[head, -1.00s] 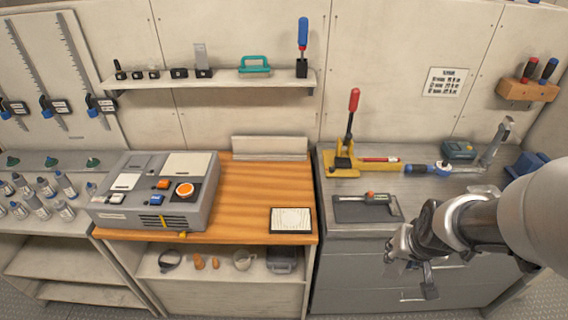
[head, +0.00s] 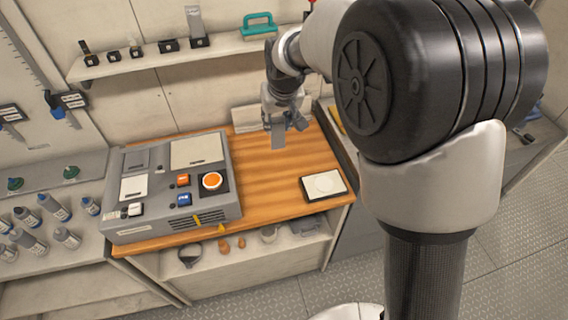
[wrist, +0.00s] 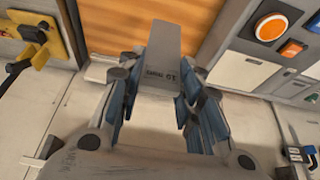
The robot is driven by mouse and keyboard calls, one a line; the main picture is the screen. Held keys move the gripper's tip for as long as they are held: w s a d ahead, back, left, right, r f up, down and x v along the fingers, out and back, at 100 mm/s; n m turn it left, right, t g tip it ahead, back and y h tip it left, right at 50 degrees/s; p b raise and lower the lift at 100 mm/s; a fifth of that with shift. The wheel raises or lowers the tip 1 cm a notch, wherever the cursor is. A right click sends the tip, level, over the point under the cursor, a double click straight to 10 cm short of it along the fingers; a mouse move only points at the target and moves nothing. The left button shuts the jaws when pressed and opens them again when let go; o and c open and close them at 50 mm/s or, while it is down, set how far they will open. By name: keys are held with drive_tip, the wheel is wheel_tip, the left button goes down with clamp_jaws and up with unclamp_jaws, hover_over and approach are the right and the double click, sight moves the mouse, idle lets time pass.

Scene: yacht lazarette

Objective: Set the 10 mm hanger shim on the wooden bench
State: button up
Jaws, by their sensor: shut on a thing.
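The shim is a flat grey plate (wrist: 163,48) with a dark printed mark that includes "10". My gripper (wrist: 158,80) is shut on its near end, with blue-padded fingers on either side. In the head view my gripper (head: 281,116) points down over the back part of the wooden bench (head: 262,178), and the shim (head: 278,136) hangs below it. I cannot tell whether its lower end touches the wood. The bench top also shows in the wrist view (wrist: 112,25).
A grey control box (head: 150,205) with an orange button fills the bench's left side. A black-edged white pad (head: 311,196) lies at the front right. A shelf (head: 150,64) with small labelled blocks is behind. The bench middle is clear.

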wheel_tip(320, 180, down, 20)
drive_tip(key=b, duration=0.4)
drive_tip(key=shift+r+b, duration=0.25)
drive_tip(key=shift+b, duration=0.05)
drive_tip(key=shift+a, duration=0.1)
drive_tip(key=shift+f, duration=0.1)
drive_tip(key=o, duration=0.7)
drive_tip(key=shift+f, duration=0.1)
drive_tip(key=o, duration=0.4)
drive_tip(key=shift+o, duration=0.2)
